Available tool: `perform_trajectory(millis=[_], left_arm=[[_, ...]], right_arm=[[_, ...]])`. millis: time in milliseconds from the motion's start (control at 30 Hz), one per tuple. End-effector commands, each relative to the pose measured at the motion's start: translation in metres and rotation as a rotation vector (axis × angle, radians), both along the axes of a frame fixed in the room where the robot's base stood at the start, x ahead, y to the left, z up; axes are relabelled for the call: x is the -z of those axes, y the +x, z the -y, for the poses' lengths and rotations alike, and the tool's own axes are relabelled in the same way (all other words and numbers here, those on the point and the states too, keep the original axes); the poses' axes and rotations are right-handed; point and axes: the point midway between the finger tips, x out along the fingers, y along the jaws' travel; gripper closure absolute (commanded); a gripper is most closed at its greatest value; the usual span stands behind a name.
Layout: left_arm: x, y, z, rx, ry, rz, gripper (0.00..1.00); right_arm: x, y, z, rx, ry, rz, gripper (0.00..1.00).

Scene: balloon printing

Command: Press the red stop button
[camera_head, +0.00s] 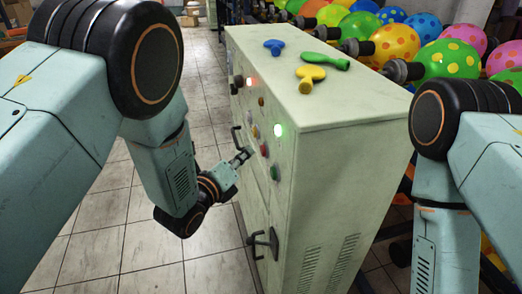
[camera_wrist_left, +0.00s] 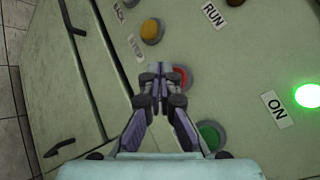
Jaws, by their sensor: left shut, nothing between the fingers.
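The red button (camera_wrist_left: 181,78) sits in a grey ring on the pale green cabinet's panel. It lies just right of the fingertips of my left gripper (camera_wrist_left: 161,75), which partly cover it in the left wrist view. I cannot tell whether they touch it. The left gripper is shut and empty. My right gripper is out of view; only its arm shows at the right.
A green button (camera_wrist_left: 210,135) is close to the red one, and a lit green lamp (camera_wrist_left: 308,95) is by the ON label. Handles (camera_head: 262,241) stick out of the cabinet (camera_head: 330,150). Balloon shapes lie on its top; colourful balloons (camera_head: 395,42) stand behind. Tiled floor is clear at left.

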Motion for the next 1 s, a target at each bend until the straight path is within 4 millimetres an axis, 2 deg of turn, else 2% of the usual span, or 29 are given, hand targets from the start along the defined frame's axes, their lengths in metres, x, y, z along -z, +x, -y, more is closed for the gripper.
perform_trajectory(millis=[1000], left_arm=[[-0.0001, 0.0025, 0.0089, 0.0, 0.0, 0.0, 1.0]], right_arm=[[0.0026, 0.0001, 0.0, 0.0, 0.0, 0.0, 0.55]])
